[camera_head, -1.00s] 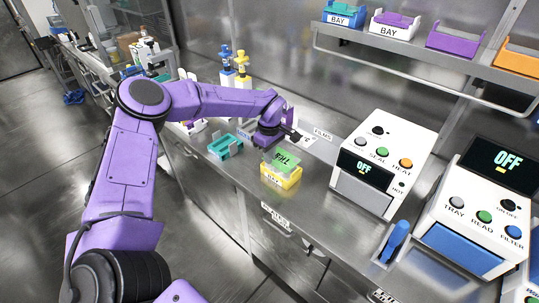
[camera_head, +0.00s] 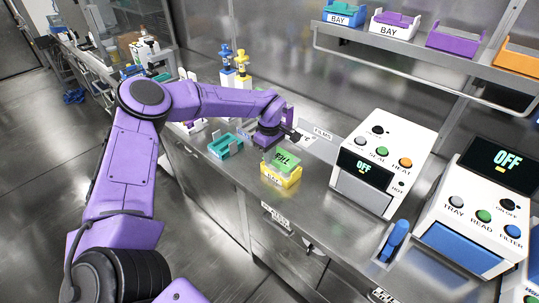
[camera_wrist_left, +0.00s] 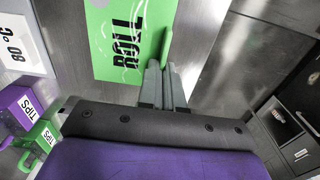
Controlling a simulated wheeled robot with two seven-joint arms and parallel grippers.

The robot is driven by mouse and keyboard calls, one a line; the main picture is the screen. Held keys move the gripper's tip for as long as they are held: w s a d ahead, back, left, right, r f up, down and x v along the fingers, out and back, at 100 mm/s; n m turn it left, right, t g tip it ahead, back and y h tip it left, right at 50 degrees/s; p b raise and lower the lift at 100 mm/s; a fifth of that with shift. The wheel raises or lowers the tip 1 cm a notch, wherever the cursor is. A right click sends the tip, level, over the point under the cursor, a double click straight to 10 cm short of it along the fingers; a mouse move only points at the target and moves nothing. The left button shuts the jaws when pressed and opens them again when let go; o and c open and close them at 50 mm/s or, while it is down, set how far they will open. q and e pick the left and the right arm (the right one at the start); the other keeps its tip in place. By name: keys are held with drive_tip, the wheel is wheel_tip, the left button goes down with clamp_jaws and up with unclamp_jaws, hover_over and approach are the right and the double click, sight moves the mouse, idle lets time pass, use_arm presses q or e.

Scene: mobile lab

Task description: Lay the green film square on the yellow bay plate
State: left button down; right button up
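The green film square (camera_head: 285,159) with dark lettering is above the yellow bay plate (camera_head: 283,180) in the head view. I cannot tell whether it touches the plate. In the left wrist view the film (camera_wrist_left: 116,40) reads "ROLL" and a narrow green tab stands at the fingertips. My left gripper (camera_wrist_left: 164,70) has its grey fingers close together, apparently shut on that tab. In the head view its dark body is just behind the film, and the fingers are mostly hidden. The yellow plate does not show in the wrist view. My right gripper is not in view.
A teal holder (camera_head: 226,145) stands left of the yellow plate. A white sealing device (camera_head: 385,160) is close on the right, and a blue-handled tool (camera_head: 394,240) lies nearer the front. Bottles (camera_head: 241,66) stand behind my arm. The steel bench's front edge is close.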

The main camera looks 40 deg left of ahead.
use_arm(q)
drive_tip(key=shift+f+b, duration=0.95)
drive_tip(key=shift+f, duration=0.6)
drive_tip(key=c, duration=1.2)
unclamp_jaws()
wheel_tip(320, 180, up, 11)
drive_tip(key=shift+f+b, duration=0.2)
drive_tip(key=shift+b, duration=0.6)
